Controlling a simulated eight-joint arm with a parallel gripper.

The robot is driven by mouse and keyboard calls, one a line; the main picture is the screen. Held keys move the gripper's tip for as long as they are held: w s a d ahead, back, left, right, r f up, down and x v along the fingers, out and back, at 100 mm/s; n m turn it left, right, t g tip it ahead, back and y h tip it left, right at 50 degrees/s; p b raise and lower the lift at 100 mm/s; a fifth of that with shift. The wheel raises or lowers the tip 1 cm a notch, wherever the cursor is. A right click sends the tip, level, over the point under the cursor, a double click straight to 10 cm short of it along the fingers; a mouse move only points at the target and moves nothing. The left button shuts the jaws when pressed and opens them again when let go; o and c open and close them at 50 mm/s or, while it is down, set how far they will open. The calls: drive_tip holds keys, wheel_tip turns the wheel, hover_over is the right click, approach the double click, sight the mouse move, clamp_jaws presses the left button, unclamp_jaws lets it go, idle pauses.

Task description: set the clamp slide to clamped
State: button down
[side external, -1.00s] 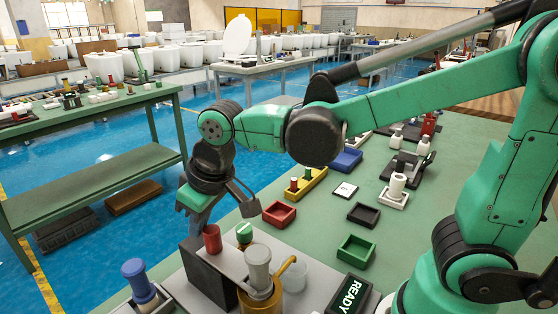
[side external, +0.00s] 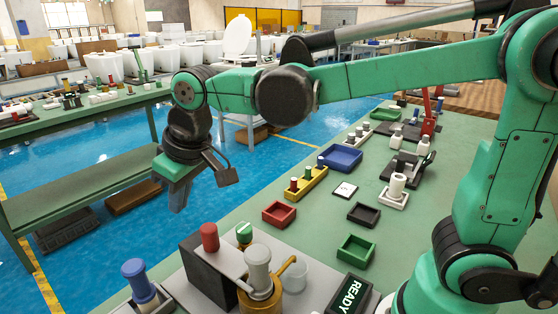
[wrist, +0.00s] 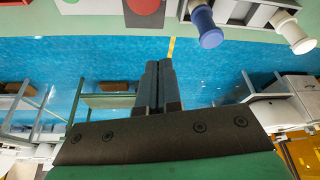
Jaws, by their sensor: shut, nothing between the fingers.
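A fixture at the lower left of the side view carries a red knob (side external: 209,237) on a light plate over a black block (side external: 203,272). A green-topped knob (side external: 244,232) and a pale grey cylinder in a brass-coloured cup (side external: 260,295) stand just right of it. I cannot tell for sure which part is the clamp slide, nor read its setting. My gripper (side external: 178,205) is shut and empty, above and beyond the fixture, pointing down over the blue floor. Its closed fingers (wrist: 158,65) show in the wrist view, apart from the red knob's round top (wrist: 145,5).
A blue-topped post (side external: 137,280) stands left of the fixture; it also shows in the wrist view (wrist: 208,35). A clear cup (side external: 294,276) and a READY sign (side external: 347,297) are to the right. Red (side external: 279,214), black (side external: 364,214) and green (side external: 356,250) trays lie beyond.

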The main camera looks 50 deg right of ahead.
drive_tip(key=v, duration=0.6)
drive_tip(key=shift+r, duration=0.15)
drive_tip(key=s+d+f+m+t+h, duration=0.1)
drive_tip(key=s+d+f+m+t, duration=0.2)
drive_tip(key=s+d+f, duration=0.3)
drive_tip(key=d+f, duration=0.3)
drive_tip(key=d, duration=0.1)
drive_tip(key=shift+s+d, duration=0.25)
drive_tip(key=shift+d, duration=0.1)
drive_tip(key=shift+f, duration=0.15)
